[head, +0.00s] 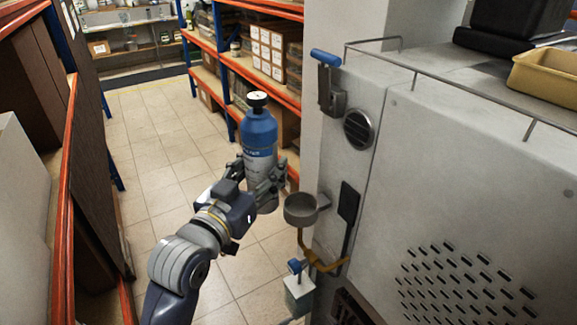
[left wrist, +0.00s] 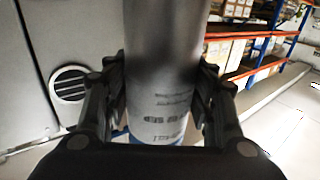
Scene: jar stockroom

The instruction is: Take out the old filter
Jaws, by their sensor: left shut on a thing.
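In the left wrist view the filter's grey body (left wrist: 163,70) stands between the two fingers, with printed text and a blue band low in the picture. A round grey cup (head: 300,208) is fixed to the machine's side, just right of the filter and apart from it. My right gripper is not in view.
The grey machine (head: 450,130) fills the right side, with a blue-handled lever (head: 326,58), a round vent (head: 358,130) and a yellow tray (head: 545,75) on top. A yellow bracket (head: 318,262) juts out below the cup. Orange shelving flanks the open tiled aisle (head: 150,150).

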